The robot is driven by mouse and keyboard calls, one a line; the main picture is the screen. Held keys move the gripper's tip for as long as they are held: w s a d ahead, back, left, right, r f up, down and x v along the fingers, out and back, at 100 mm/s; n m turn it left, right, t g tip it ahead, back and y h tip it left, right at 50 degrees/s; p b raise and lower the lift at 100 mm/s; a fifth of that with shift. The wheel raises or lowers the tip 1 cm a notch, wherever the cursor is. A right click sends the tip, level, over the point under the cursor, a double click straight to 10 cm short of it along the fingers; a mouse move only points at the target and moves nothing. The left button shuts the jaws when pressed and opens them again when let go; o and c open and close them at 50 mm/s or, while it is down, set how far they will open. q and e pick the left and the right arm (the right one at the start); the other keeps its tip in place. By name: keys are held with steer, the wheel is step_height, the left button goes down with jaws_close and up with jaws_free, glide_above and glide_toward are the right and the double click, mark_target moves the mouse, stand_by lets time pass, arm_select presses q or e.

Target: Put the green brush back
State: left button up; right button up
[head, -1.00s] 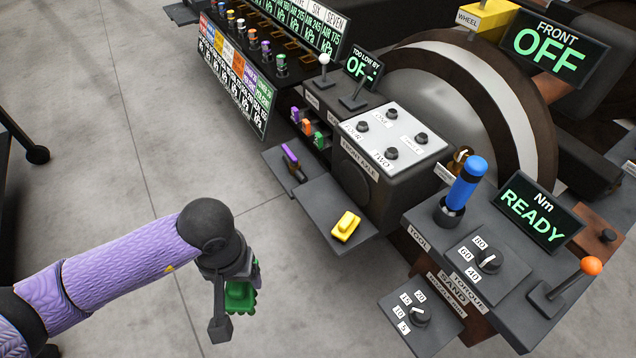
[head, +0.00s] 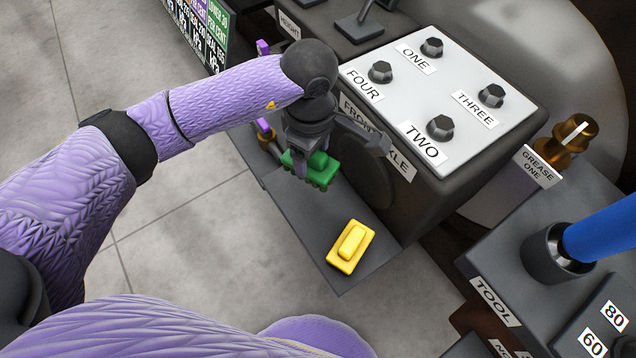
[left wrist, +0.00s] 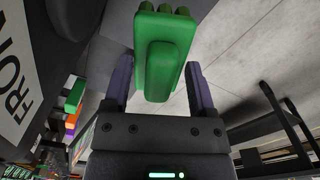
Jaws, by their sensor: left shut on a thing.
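The green brush (head: 312,170) is in the jaws of my left gripper (head: 303,158), which is shut on it. The brush is over the grey shelf in front of the FRONT AXLE box; I cannot tell whether it touches the shelf. In the left wrist view the green brush (left wrist: 160,62) sits between the two purple fingers of the left gripper (left wrist: 160,82). A yellow brush (head: 350,247) lies on the near part of the grey shelf (head: 347,278). My right gripper does not show.
The FRONT AXLE box (head: 440,110) with several knobs stands right behind the shelf. A blue-handled tool (head: 603,235) stands in a holder at the right. Small coloured things, one orange (left wrist: 71,121), show at the left wrist view's left. Bare floor (head: 180,225) lies left of the shelf.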

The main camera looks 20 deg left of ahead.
arm_select(q)
step_height(320, 180, down, 9)
steer(key=b, duration=0.5)
steer(key=shift+s+f, duration=0.15)
steer(key=shift+f, duration=0.05)
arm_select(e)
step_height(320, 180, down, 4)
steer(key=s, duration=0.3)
arm_select(q)
steer(key=shift+r, duration=0.3)
steer(key=shift+c, duration=0.6)
steer(key=shift+f, duration=0.2)
steer(key=o, duration=1.2)
steer(key=shift+o, duration=0.2)
steer(key=shift+r+p, duration=0.4)
step_height(320, 180, up, 11)
steer(key=p, duration=0.6)
steer(key=shift+f, duration=0.1)
steer(key=shift+r+p, duration=0.4)
steer(key=shift+r, duration=0.1)
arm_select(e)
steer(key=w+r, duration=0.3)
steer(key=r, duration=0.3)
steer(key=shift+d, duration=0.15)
arm_select(q)
steer(key=shift+f, duration=0.1)
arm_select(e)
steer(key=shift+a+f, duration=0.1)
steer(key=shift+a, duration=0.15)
